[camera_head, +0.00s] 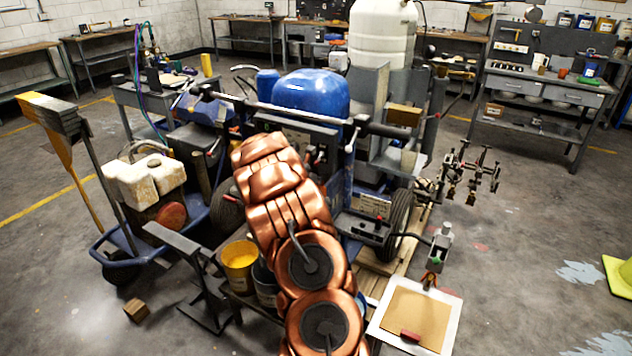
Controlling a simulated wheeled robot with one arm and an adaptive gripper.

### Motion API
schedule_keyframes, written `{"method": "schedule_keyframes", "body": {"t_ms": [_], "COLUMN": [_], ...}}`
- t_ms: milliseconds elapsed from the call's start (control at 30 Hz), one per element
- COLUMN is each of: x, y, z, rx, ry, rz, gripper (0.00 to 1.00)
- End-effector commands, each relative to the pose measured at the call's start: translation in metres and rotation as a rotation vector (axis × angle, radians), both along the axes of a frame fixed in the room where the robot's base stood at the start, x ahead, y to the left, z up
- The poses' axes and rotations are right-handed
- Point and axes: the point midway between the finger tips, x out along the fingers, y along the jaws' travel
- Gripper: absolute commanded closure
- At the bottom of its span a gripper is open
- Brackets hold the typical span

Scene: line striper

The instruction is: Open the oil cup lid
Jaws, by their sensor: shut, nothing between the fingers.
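The line striper stands in the middle of the camera_head view, with a blue rounded tank (311,92) and a tall white tank (382,35). A dark handlebar (300,115) crosses its front. My copper-coloured arm rises from the bottom centre and covers part of the machine's front. My gripper cannot be made out; the arm's far end is near the dark panel below the handlebar. The oil cup and its lid cannot be made out, so I cannot tell whether the lid is open or shut.
A bucket of yellow paint (239,262) stands left of my arm. A white-framed board (415,315) lies at the lower right. A wooden block (136,310) lies on the floor at left. Workbenches line the back wall.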

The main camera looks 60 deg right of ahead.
Motion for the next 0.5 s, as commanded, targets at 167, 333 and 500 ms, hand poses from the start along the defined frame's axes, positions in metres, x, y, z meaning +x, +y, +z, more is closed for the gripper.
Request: {"method": "schedule_keyframes", "body": {"t_ms": [167, 333, 500], "x": [0.0, 0.0, 0.0], "y": [0.0, 0.0, 0.0], "z": [0.006, 0.013, 0.016], "rx": [0.0, 0.0, 0.0], "ry": [0.0, 0.001, 0.001], "rz": [0.0, 0.001, 0.001], "gripper": [1.0, 1.0, 1.0]}}
